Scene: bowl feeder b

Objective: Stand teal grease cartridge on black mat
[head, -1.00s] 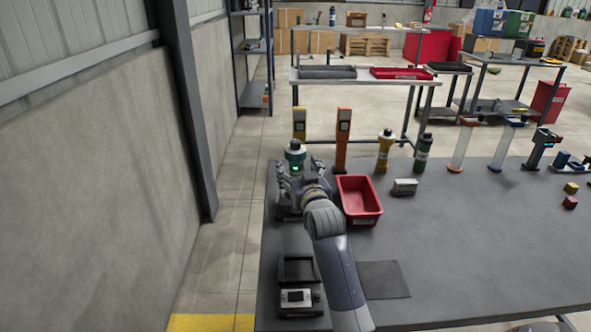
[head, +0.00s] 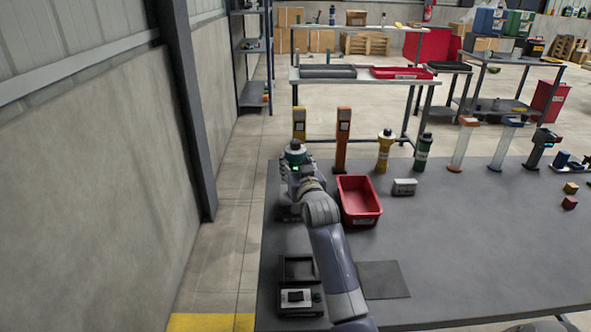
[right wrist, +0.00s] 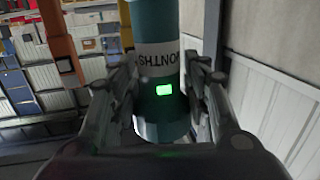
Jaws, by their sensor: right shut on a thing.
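The teal grease cartridge (head: 295,147) with a white top stands upright at the table's far left. My right gripper (head: 297,168) is shut on it, and the arm hides its lower part in the head view. In the right wrist view the teal cartridge (right wrist: 160,113) with a white lettered band sits between the two fingers (right wrist: 164,95). A small green glow shows on its front. Whether its base touches anything is hidden. The black mat (head: 384,280) lies bare and flat near the table's front, right of my forearm. My left gripper is out of view.
A red bin (head: 358,213) stands just right of my gripper. An orange post (head: 343,140), a yellow bottle (head: 384,153) and a dark green bottle (head: 422,153) line the back edge. A black tray (head: 299,270) and a small device (head: 298,298) sit front left. The table's middle right (head: 480,230) is clear.

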